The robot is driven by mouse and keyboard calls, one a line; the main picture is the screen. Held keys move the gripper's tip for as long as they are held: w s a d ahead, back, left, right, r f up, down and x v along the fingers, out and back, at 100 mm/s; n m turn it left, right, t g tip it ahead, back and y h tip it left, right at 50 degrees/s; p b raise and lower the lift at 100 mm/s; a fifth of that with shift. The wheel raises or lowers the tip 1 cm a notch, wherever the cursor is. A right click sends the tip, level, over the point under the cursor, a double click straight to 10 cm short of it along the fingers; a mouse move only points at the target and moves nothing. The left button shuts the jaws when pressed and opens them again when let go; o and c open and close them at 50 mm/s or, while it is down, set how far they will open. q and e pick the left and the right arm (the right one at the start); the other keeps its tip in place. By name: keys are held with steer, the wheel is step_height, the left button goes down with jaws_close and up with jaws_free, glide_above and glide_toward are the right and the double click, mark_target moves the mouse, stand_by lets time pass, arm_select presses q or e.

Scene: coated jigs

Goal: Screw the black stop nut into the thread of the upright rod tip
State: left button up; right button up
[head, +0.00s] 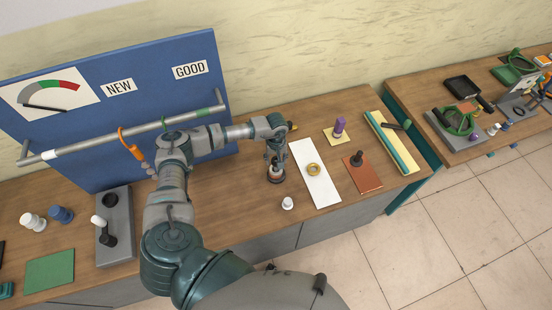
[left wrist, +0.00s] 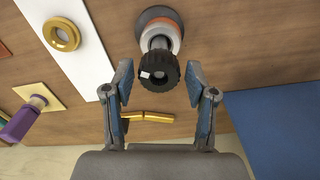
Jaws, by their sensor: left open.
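The black stop nut (left wrist: 158,70) is a ribbed ring with a small white mark, seen from above in the left wrist view. It appears at the tip of the upright rod (left wrist: 160,42), above an orange and grey collar on a dark round base (head: 277,179). How far the nut is on the thread cannot be told. My left gripper (left wrist: 159,78) is open, one finger on each side of the nut, with visible gaps. In the head view my left gripper (head: 277,150) is over the rod and partly hides the nut. My right gripper is not in view.
Right of the rod lies a white board (head: 314,180) with a yellow ring (head: 314,169). A small white knob (head: 287,203) stands near the table's front edge. A purple peg (head: 340,125) and a brown plate (head: 362,173) are farther right. A blue panel (head: 120,75) stands behind on the left.

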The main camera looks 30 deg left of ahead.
arm_select(q)
steer(key=n, duration=0.7)
steer(key=c, duration=0.7)
steer(key=shift+o, duration=0.2)
steer(key=m, duration=0.5)
steer(key=o, duration=0.5)
steer(key=shift+m, duration=0.6)
steer(key=o, duration=0.4)
steer(key=shift+o, duration=0.2)
step_height(320, 180, up, 12)
